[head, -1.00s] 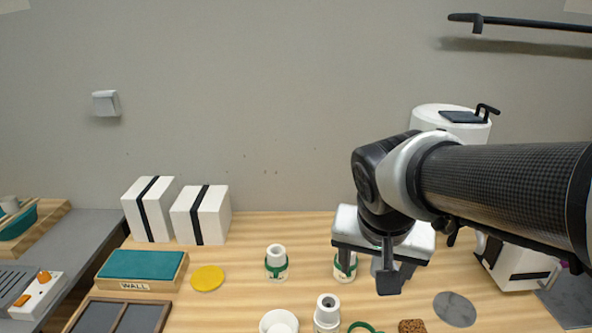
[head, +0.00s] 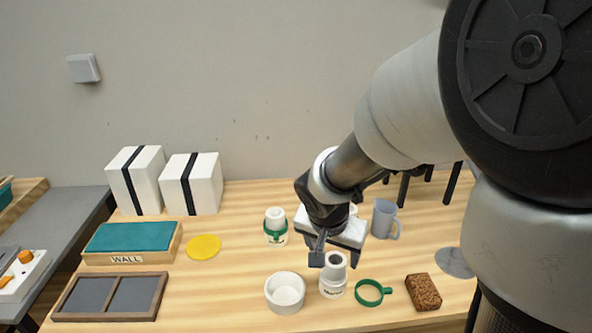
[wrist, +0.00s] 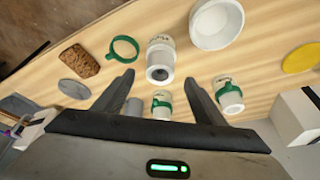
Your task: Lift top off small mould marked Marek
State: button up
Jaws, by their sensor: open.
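A small white mould (head: 333,281) without a band stands upright near the table's front, with a narrower grey-holed top and dark lettering too small to read surely. It also shows in the wrist view (wrist: 160,62). My gripper (head: 335,252) is open and empty, above and just behind this mould in the head view. In the wrist view my gripper's fingers (wrist: 159,80) point towards the mould, one to either side. A green ring (head: 369,293) lies loose on the table, right of the mould. A similar mould with a green band (head: 276,230) stands further back. Another banded mould (wrist: 162,107) is mostly hidden behind my gripper in the head view.
A white bowl (head: 285,293) stands close left of the unbanded mould. A brown block (head: 423,291), grey disc (head: 455,262) and grey mug (head: 385,219) are to the right. Left are a yellow disc (head: 204,246), a WALL-labelled block (head: 128,259) and a two-part tray (head: 62,312).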

aim_at(335, 263)
jog(key=b+x, duration=0.1)
jog(key=x, duration=0.6)
jog(key=shift+w+d, duration=0.15)
jog(key=shift+w, duration=0.05)
jog(key=shift+c, duration=0.4)
jog(key=c, duration=1.1)
